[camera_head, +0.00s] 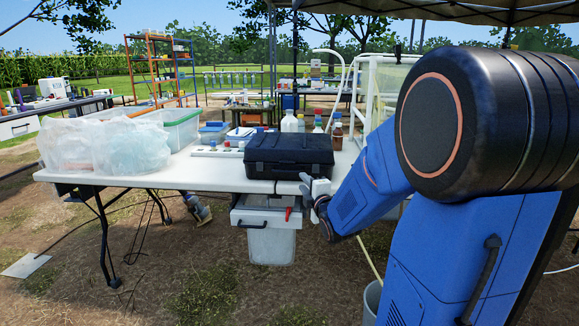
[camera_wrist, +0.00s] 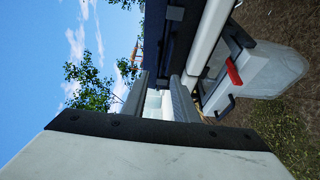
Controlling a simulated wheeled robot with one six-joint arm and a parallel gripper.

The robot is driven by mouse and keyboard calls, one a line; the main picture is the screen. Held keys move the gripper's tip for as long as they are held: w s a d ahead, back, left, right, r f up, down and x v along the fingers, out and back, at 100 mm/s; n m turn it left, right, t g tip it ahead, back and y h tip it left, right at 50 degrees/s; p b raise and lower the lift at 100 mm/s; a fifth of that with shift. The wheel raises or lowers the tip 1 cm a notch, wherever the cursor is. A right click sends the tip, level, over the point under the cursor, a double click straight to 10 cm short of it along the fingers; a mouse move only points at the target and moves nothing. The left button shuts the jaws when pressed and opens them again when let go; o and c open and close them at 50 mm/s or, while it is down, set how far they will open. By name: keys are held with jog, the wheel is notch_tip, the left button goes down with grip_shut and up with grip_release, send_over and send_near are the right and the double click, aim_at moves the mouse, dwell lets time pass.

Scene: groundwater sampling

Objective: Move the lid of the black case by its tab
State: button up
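The black case (camera_head: 288,157) sits shut on the white table (camera_head: 110,180), near its front edge. In the wrist view its dark side (camera_wrist: 172,42) shows sideways at the top, with a small latch-like part (camera_wrist: 175,13) on it. I cannot clearly make out the lid's tab in either view. My gripper (camera_head: 308,187) is at the front right of the case, near the table edge. In the wrist view the two fingers of my gripper (camera_wrist: 160,88) stand apart with a gap between them, and I see nothing held. Whether a finger touches the case is unclear.
Bottles (camera_head: 289,122) stand behind the case. A white rack (camera_head: 217,149), plastic bags (camera_head: 105,147) and a green-rimmed tub (camera_head: 178,130) lie to the left.

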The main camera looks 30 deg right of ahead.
aim_at(288, 163)
jog(key=x, duration=1.7)
jog(key=shift+w+d+r, duration=0.1)
jog(key=shift+w+r, duration=0.1)
jog(key=shift+w, duration=0.15)
jog(key=shift+c, duration=0.4)
grip_shut()
dwell(0.5)
